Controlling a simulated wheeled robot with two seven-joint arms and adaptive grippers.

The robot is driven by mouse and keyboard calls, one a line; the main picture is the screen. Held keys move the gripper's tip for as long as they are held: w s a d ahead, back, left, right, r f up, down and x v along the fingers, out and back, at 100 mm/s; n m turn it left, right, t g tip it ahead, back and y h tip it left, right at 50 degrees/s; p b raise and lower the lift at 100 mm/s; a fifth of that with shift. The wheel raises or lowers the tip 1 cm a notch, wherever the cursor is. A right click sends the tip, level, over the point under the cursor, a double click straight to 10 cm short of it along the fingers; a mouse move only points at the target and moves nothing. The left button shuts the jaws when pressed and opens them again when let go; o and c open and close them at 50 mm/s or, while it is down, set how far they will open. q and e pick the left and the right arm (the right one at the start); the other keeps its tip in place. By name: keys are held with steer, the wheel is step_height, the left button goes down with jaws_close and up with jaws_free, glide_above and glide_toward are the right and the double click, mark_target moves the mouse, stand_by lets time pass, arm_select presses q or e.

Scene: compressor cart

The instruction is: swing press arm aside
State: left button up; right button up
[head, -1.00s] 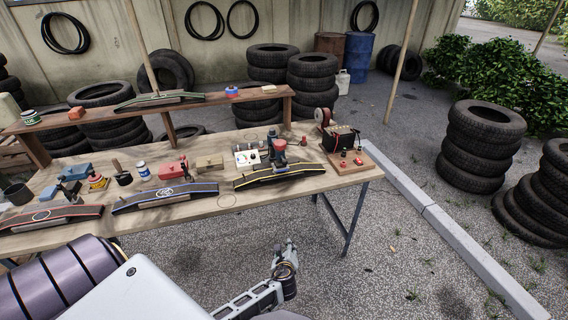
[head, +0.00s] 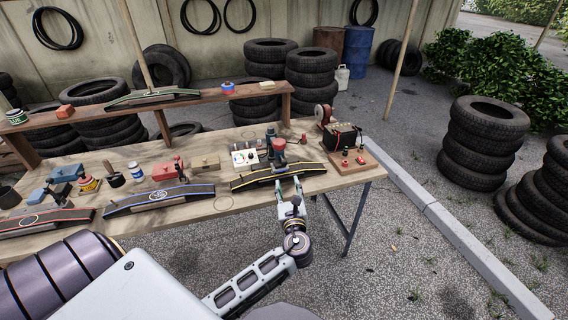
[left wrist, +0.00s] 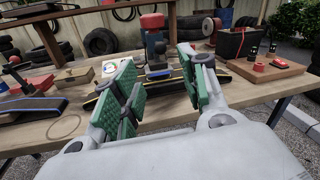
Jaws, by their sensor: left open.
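The press (head: 278,148) stands at the right end of the workbench, behind or on a dark ramp with yellow edging (head: 262,178). It has a red-topped upright part and a dark body. In the left wrist view the press (left wrist: 152,24) shows its red top straight ahead, between and beyond the fingers. My left gripper (head: 287,184) is at the bench's front edge, just in front of the ramp, pointing at the press. In the left wrist view its green-padded fingers (left wrist: 158,72) are spread wide with nothing between them. Which part is the press arm is hard to tell.
A white box with dials (head: 244,157) stands left of the press. A wooden board with a black battery-like box (head: 342,137) and red pieces is to its right. Other ramps (head: 160,198) lie left on the bench (head: 225,203). A raised shelf (head: 200,100) runs behind.

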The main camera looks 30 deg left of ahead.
mark_target(285, 164)
arm_select(q)
steer(key=shift+x, duration=6.95)
steer(key=shift+a, duration=0.1)
steer(key=shift+c, duration=0.4)
jaws_close()
